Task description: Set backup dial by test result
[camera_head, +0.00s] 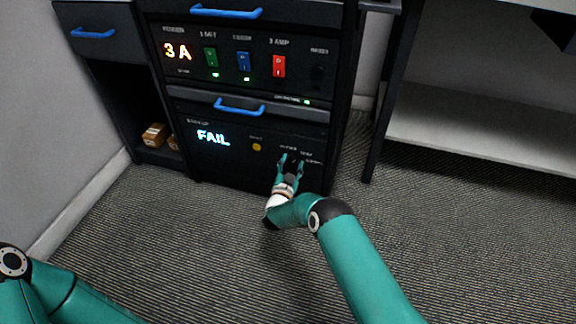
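The lower panel (222,168) of the dark cabinet shows "FAIL" in lit blue letters (213,138). A round amber button (257,147) sits to the right of the letters. Small white labels (300,151) mark the area at the panel's right side. My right gripper (291,160) is at this spot, with its fingers at either side of a dark knob-like shape, probably the backup dial. The gripper hides most of it, and I cannot tell whether the fingers touch it. My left arm (55,295) enters at the bottom left; its gripper is out of view.
The upper panel shows "3 A" (177,51) and green (210,57), blue (244,61) and red (279,66) switches with a dark knob (319,74). Blue drawer handles (239,106) stick out. Brown boxes (154,135) sit in the left shelf. The carpet (480,230) is clear.

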